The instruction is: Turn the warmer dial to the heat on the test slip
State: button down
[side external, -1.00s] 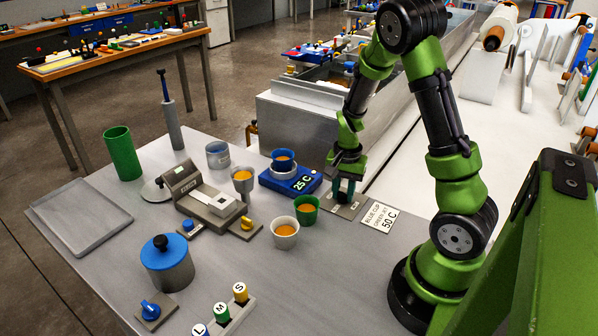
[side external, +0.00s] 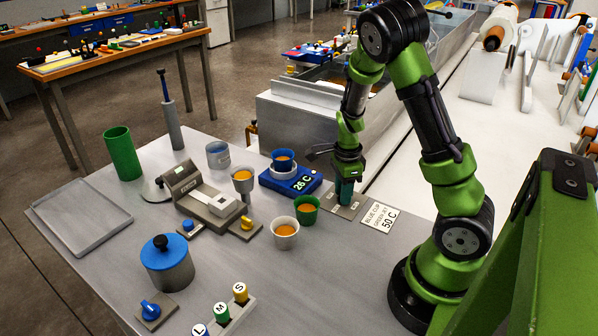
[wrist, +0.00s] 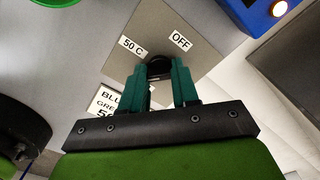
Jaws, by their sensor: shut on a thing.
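The warmer dial (wrist: 160,67) is a dark round knob on a grey plate (wrist: 185,30) with labels "50 C" (wrist: 132,45) and "OFF" (wrist: 180,40). My gripper (wrist: 161,80) is shut on the dial, one teal finger on each side. In the side view my gripper (side external: 346,194) comes down onto the plate and hides the dial. I cannot tell exactly where the dial points. The test slip (side external: 381,217) lies right of the plate and reads "BLUE CUP GREEN JET 50 C". The blue warmer (side external: 290,181) reads 26 C and carries a blue cup (side external: 283,160) with orange contents.
A green cup (side external: 306,210), a white cup (side external: 285,233) and a grey cup (side external: 243,180) stand left of the plate. A blue-lidded pot (side external: 165,266) and a tray (side external: 85,218) are farther left.

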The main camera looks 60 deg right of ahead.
jog(key=m, duration=0.4)
jog(key=shift+m, duration=0.3)
jog(key=m, duration=0.4)
jog(key=shift+m, duration=0.4)
jog(key=c, duration=0.8)
grip_release()
jog(key=shift+c, duration=0.2)
jog(key=shift+r, duration=0.1)
notch_tip(320, 180, up, 17)
jog(key=shift+f, duration=0.2)
